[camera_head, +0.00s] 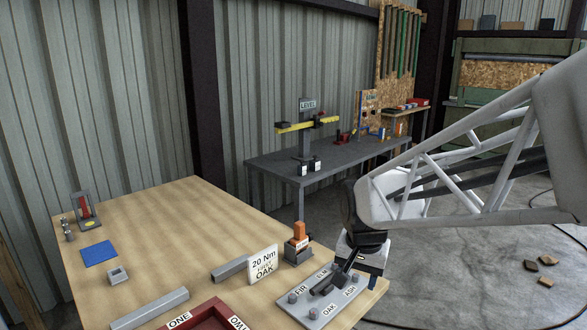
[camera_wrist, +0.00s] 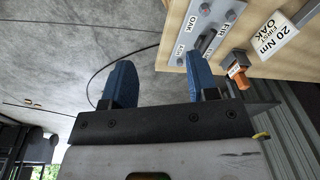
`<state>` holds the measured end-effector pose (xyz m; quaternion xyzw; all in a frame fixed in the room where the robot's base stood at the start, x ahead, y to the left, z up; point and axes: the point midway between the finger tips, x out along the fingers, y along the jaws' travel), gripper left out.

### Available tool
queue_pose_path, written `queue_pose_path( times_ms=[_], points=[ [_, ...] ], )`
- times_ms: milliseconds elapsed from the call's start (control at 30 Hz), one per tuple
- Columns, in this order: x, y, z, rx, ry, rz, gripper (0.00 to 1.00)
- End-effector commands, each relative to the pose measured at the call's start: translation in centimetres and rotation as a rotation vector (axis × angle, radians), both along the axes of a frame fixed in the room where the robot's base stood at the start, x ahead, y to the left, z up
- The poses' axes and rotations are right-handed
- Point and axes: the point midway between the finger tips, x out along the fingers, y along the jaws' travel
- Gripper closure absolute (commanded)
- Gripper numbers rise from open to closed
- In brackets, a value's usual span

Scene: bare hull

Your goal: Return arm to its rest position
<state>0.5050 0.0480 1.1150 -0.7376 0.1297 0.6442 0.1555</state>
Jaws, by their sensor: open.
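My gripper (camera_wrist: 165,72) is open and empty in the wrist view, its two blue fingers apart with grey floor showing between them. The wooden bench's edge lies beyond the fingertips to the right. In the head view my gripper (camera_head: 371,281) hangs by the bench's right corner, partly hidden by my arm. My arm reaches in from the right. It is close to the grey plate (camera_head: 318,312) marked FIR, ELM, OAK and ASH, which carries several knobs and a dark handle. The plate also shows in the wrist view (camera_wrist: 190,33).
The wooden bench (camera_head: 150,235) holds a "20 Nm FIRST OAK" sign (camera_head: 263,265), an orange-topped block (camera_head: 299,240), grey bars, a red tray (camera_head: 205,315) and a blue mat (camera_head: 99,254). A dark table (camera_head: 270,165) stands behind. Floor to the right is mostly clear, with cables and small wood pieces (camera_head: 547,261).

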Motion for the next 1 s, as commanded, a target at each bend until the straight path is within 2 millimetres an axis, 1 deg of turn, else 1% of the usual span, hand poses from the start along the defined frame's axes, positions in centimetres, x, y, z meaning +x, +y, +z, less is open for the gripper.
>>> queue_pose_path(
  times_ms=[33, 200, 367, 500, 600, 700, 800, 900, 1000],
  points=[
    [-1.3, -0.6, 0.5, -0.003, -0.009, 0.021, 0.46],
    [-5.5, -2.0, 1.7, -0.019, -0.030, 0.103, 0.46],
    [-9.4, -3.1, 2.4, -0.037, -0.051, 0.181, 0.46],
    [-12.8, -4.0, 2.7, -0.054, -0.067, 0.248, 0.46],
    [-15.0, -4.5, 2.7, -0.065, -0.077, 0.293, 0.46],
    [-16.8, -4.8, 2.6, -0.076, -0.086, 0.331, 0.46],
    [-18.0, -5.1, 2.5, -0.084, -0.091, 0.357, 0.46],
    [-18.7, -5.2, 2.4, -0.088, -0.093, 0.373, 0.46],
    [-19.0, -5.2, 2.3, -0.091, -0.094, 0.379, 0.46]
  ],
)
